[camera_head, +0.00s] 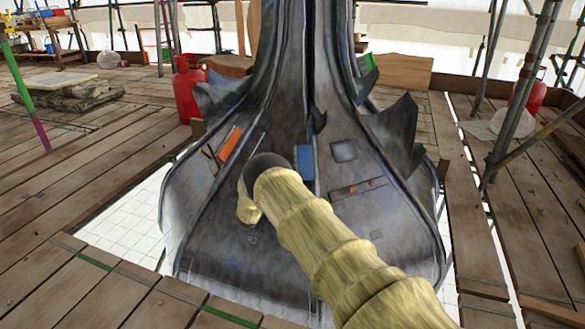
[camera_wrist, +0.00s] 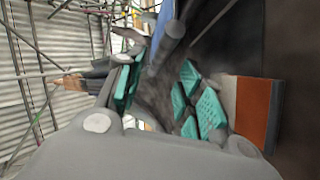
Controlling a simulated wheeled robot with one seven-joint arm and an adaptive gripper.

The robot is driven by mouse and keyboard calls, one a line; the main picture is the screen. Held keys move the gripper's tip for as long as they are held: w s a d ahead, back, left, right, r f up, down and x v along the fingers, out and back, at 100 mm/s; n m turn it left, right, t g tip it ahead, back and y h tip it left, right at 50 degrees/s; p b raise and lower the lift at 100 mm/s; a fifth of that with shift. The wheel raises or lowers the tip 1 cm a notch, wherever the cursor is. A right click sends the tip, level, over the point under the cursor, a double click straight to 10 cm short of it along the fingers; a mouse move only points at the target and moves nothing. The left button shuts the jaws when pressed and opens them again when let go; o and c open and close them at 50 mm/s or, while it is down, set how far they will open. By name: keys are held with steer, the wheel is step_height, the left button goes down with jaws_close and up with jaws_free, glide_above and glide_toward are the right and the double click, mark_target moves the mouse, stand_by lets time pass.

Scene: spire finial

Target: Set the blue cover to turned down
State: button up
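The blue cover (camera_head: 305,162) is a small upright rectangle on the dark sloping face of the spire (camera_head: 275,260), just right of my arm's end in the head view. In the wrist view a blue strip (camera_wrist: 162,38), which looks like the cover seen edge-on, lies beyond the fingers near the top. A grey rounded piece sits beside it. My gripper (camera_wrist: 158,90) has teal finger pads spread apart, with nothing seen between them. The strip looks apart from the pads.
An orange panel (camera_head: 230,143) sits left of the blue cover and shows close to the right finger in the wrist view (camera_wrist: 257,108). A grey square plate (camera_head: 344,151) is to the right. Curled metal leaves (camera_head: 397,132) jut from the spire. Planks and scaffold poles surround it.

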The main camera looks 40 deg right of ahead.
steer(key=shift+v, duration=2.9)
